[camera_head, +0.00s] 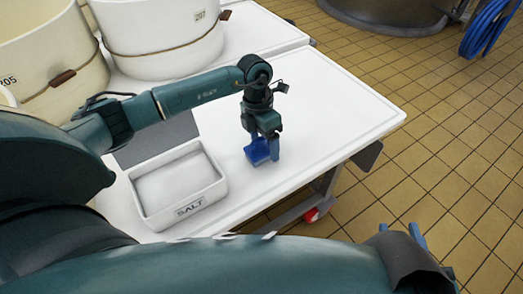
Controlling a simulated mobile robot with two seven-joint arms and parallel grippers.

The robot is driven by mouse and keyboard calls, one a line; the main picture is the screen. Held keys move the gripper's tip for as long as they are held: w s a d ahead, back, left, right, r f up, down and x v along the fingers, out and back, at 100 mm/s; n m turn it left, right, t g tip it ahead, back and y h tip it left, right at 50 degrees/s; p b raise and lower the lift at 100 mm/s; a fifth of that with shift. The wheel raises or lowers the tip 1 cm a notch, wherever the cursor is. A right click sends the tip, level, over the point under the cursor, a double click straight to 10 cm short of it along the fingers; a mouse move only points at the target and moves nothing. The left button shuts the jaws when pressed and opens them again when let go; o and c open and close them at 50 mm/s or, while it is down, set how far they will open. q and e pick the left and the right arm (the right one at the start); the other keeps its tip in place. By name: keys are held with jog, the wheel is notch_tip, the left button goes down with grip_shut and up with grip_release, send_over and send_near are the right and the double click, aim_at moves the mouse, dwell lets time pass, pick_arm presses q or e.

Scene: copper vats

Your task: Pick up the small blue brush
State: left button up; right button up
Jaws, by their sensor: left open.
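My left gripper (264,150) points down over the brush, low above the table. Its jaws are open, with one finger visible at the brush's right side. The gripper partly covers the brush, and I cannot tell whether they touch. My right gripper (401,232) is at the lower right, past the table's edge. Its two blue fingertips show apart, with the rest hidden behind my arm.
Large cream tubs (160,35) stand at the back left. The table's right part is clear. A metal vat (390,12) and blue hose (487,27) are beyond, over tiled floor.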

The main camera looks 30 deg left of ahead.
pick_arm(q)
jog(key=shift+c, duration=0.6)
jog(key=c, duration=1)
notch_tip(320, 180, up, 9)
jog(key=shift+r+p, duration=0.1)
jog(key=shift+p, duration=1.1)
jog(key=shift+r, duration=0.45)
pick_arm(e)
jog(key=shift+s+d+m+g+h, duration=0.3)
jog(key=shift+m+g+h, duration=0.1)
jog(key=shift+g, duration=0.5)
